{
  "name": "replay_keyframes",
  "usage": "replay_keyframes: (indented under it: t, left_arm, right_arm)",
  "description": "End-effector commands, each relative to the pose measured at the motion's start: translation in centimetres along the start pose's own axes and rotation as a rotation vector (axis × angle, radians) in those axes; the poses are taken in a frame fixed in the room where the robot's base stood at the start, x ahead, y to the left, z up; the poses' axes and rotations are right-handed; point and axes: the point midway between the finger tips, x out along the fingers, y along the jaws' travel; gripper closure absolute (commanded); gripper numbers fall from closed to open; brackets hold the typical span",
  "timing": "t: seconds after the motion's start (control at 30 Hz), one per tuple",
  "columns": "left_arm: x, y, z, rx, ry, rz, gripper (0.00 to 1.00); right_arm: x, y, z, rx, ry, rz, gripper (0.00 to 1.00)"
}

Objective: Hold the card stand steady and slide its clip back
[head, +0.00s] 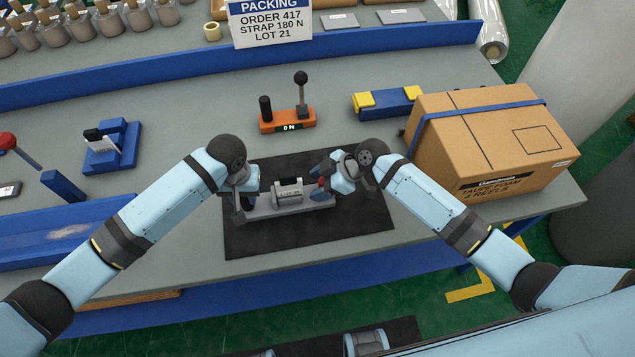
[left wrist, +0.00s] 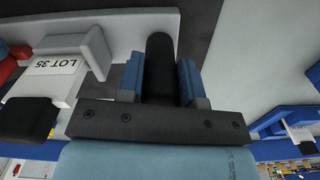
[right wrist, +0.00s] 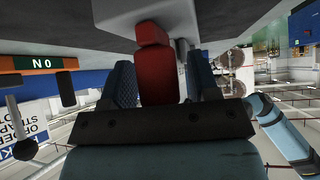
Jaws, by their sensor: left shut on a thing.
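The grey card stand (head: 265,210) lies on the black mat (head: 310,240), with a labelled card holder (head: 289,184) in its middle. In the left wrist view its white card (left wrist: 58,68) reads LOT 35. My left gripper (head: 246,202) is shut on the stand's black post (left wrist: 160,62) at the left end. My right gripper (head: 324,178) is at the right end. In the right wrist view the red clip (right wrist: 153,65) is between its open fingers, with a gap on the right side. In the head view that gripper mostly hides the clip.
An orange base with a black lever (head: 288,120) stands behind the mat. A cardboard box (head: 490,135) is close to my right arm. A blue block with yellow ends (head: 388,101) lies behind it. A blue holder with a card (head: 110,150) stands at left. The mat's front is clear.

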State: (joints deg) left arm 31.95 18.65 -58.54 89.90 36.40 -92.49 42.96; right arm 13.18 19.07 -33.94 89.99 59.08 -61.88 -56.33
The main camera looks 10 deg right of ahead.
Motion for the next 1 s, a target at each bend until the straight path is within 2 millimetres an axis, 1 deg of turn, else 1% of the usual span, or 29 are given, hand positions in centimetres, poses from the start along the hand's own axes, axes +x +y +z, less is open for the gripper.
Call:
replay_keyframes:
  t: [0.27,0.37,0.47,0.8,0.9,1.0]
  left_arm:
    - [0.0,0.0,0.0,-0.001,0.000,0.000,1.00]
    - [0.0,0.0,0.0,-0.001,0.000,0.000,1.00]
    - [0.0,0.0,0.0,-0.001,0.000,0.000,1.00]
    - [0.0,0.0,0.0,-0.001,0.000,0.000,1.00]
    - [0.0,0.0,0.0,0.000,0.000,0.000,1.00]
    - [0.0,0.0,0.0,0.000,0.000,0.000,1.00]
  right_arm:
    - [0.0,0.0,0.0,0.000,0.001,0.000,0.41]
    - [-0.5,0.0,0.0,0.000,0.000,0.001,0.41]
    - [-1.8,0.1,0.0,-0.001,0.000,0.002,0.41]
    - [-8.9,0.0,0.1,-0.002,-0.002,0.002,0.41]
    - [-10.4,0.0,0.0,-0.001,-0.001,0.002,0.41]
    - [-11.4,0.0,0.0,0.000,0.000,0.001,0.41]
